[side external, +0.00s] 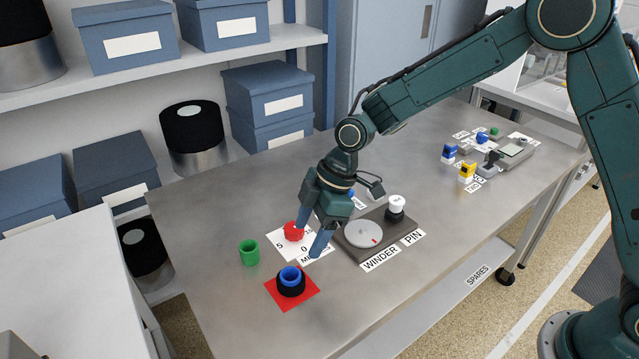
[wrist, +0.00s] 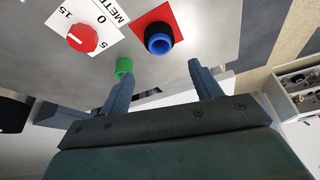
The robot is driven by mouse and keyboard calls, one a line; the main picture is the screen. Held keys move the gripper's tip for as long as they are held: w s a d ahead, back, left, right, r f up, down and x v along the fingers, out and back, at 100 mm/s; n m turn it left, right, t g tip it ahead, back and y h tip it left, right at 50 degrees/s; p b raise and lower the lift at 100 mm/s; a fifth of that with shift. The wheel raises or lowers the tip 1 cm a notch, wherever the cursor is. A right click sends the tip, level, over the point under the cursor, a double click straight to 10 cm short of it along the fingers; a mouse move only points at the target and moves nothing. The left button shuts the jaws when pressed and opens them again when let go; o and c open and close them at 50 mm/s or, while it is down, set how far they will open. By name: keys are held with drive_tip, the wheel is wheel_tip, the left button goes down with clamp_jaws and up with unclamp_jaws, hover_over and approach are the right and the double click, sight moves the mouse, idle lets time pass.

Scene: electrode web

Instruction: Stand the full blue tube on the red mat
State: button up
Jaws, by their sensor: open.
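The blue tube (side external: 291,275) stands upright on the red mat (side external: 275,292), with a thick black winding around its lower part and the blue rim showing on top. In the wrist view the tube (wrist: 159,41) also stands on the red mat (wrist: 150,14). My gripper (side external: 312,224) is open and empty, above the table near the red dial, apart from the tube. In the wrist view the two fingers of my gripper (wrist: 158,76) are spread, with nothing between them.
An empty green tube (side external: 249,252) stands left of the mat. A red dial (side external: 293,231) sits on a white meter card. The winder (side external: 364,234) and its white-topped pin (side external: 396,208) are to the right. The front table surface is clear.

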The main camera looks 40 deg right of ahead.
drive_tip(key=s+d+r+m+t+h, duration=0.1)
drive_tip(key=s+d+r+m, duration=0.2)
drive_tip(key=s+d+r, duration=0.4)
drive_tip(key=s+d+r+m+t+h, duration=0.1)
drive_tip(key=s+d+r+m+t, duration=0.25)
drive_tip(key=r, duration=0.55)
drive_tip(key=s+d+r+m+h, duration=0.1)
drive_tip(key=s+d+m, duration=0.3)
drive_tip(key=s, duration=0.4)
drive_tip(key=s+d+r+m+h, duration=0.1)
drive_tip(key=s+d+m, duration=0.3)
drive_tip(key=s, duration=0.5)
drive_tip(key=d, duration=0.2)
drive_tip(key=shift+d+r, duration=0.3)
drive_tip(key=shift+r, duration=0.1)
